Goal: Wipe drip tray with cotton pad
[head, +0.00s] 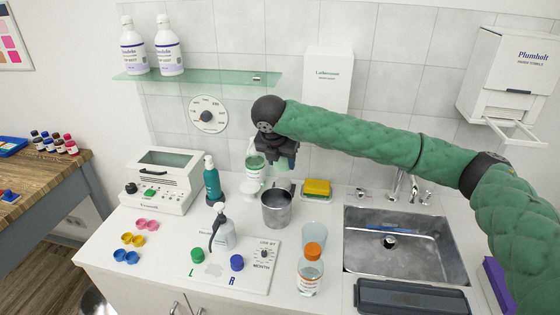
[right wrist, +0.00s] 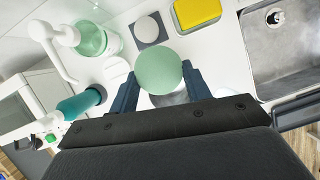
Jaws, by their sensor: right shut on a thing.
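My right gripper (right wrist: 160,82) is shut on a pale green round pad (right wrist: 160,71), which I take as the cotton pad. In the head view the right gripper (head: 284,160) hangs above the counter, over the back of a steel cup (head: 277,211). The cup is mostly hidden behind the pad in the right wrist view. Behind the pad lies a small dark grey square (right wrist: 139,34) with a white round thing (right wrist: 147,29) on it. I cannot tell for certain which thing is the drip tray. My left gripper is out of view.
A green pump bottle (head: 255,167) and a teal bottle (head: 211,180) stand left of the gripper. A yellow sponge (head: 317,187) lies right. A steel sink (head: 404,246) is at the right. An orange-capped bottle (head: 310,272) stands in front.

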